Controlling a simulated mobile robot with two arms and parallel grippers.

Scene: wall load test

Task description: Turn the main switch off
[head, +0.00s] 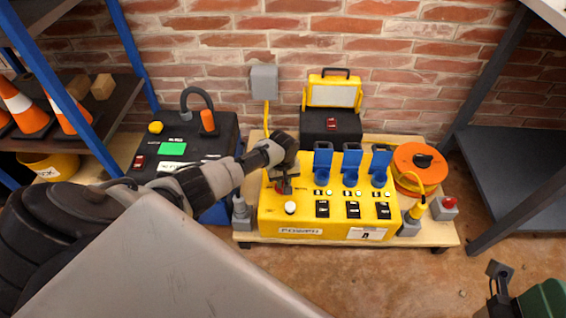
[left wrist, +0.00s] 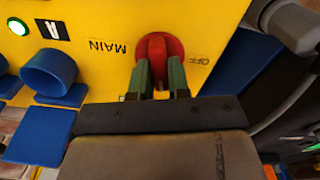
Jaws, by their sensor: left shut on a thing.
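The main switch is a red rotary knob (left wrist: 158,48) on a yellow power box (head: 330,220). In the left wrist view the words MAIN and OFF appear upside down on either side of it. The knob's ridge points straight up and down in that view, between the two words. My left gripper (left wrist: 160,80) has its two greenish fingers closed on the ridge from both sides. In the head view my left gripper (head: 283,184) is over the box's left part and hides most of the knob.
Blue-capped sockets (head: 351,165) and black switches (head: 353,209) are right of the knob. A green lamp (left wrist: 17,26) is lit. A black case (head: 185,135), an orange cable reel (head: 418,166) and a work lamp (head: 333,95) stand around the box. A shelf post (head: 500,130) is at right.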

